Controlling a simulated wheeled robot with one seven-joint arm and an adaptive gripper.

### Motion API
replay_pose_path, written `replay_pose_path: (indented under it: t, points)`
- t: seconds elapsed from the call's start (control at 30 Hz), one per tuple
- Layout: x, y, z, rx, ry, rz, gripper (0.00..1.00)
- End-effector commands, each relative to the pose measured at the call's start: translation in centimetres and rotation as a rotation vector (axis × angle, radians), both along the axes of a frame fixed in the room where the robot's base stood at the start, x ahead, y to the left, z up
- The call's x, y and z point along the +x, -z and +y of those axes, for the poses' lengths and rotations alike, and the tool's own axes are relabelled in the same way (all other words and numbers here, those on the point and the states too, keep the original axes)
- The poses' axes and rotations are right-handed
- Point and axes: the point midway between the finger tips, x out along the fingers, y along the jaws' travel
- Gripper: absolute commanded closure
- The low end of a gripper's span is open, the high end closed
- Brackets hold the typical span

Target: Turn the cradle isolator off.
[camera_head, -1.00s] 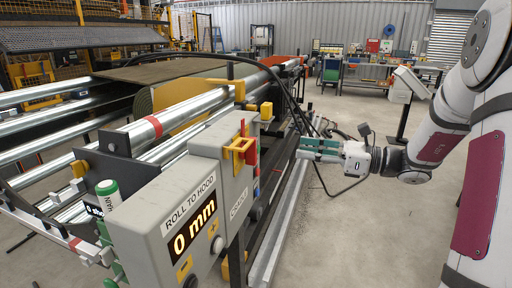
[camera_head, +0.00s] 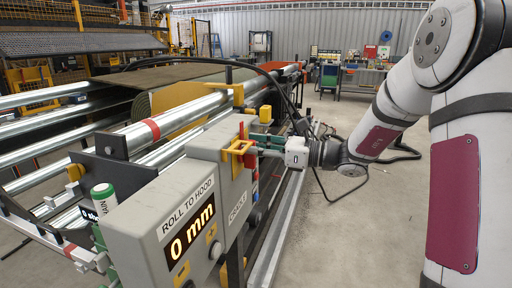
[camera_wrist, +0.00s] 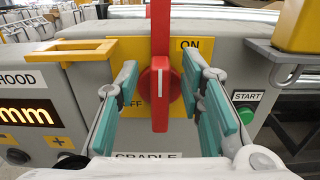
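The cradle isolator is a red rotary handle (camera_wrist: 161,88) on a yellow plate (camera_wrist: 117,47) marked ON at upper right and OFF at lower left, the OFF partly hidden by a finger. The handle stands vertical, with a white line upright on its hub. In the head view the red handle (camera_head: 253,160) shows at the end of the grey cradle box (camera_head: 232,190). My gripper (camera_wrist: 165,84), with teal pads, is open, one finger on each side of the handle. Gaps show on both sides. In the head view my gripper (camera_head: 262,149) is at the box face.
A yellow bracket (camera_wrist: 85,50) juts out left of the isolator. A yellow block (camera_wrist: 298,25) on a grey mount and a green START button (camera_wrist: 246,115) are at the right. The ROLL TO HOOD display (camera_head: 190,232) reads 0 mm. Open floor (camera_head: 370,220) lies right of the machine.

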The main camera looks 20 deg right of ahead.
Motion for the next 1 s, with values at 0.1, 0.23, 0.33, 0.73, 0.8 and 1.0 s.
replay_pose_path:
  t: [0.1, 0.23, 0.33, 0.73, 0.8, 1.0]
  points:
    - [0.03, 0.0, 0.03, 0.0, 0.0, 0.0, 0.65]
    - [0.02, 0.0, 0.01, 0.0, 0.0, 0.0, 0.7]
    - [0.01, 0.0, 0.01, 0.0, 0.0, 0.0, 0.92]
    - [-0.06, 0.04, 0.05, -0.013, -0.001, -0.016, 1.0]
    - [-0.1, 0.07, 0.08, -0.026, -0.001, -0.033, 1.0]
    - [-0.31, 0.16, 0.27, -0.091, -0.001, -0.125, 1.0]
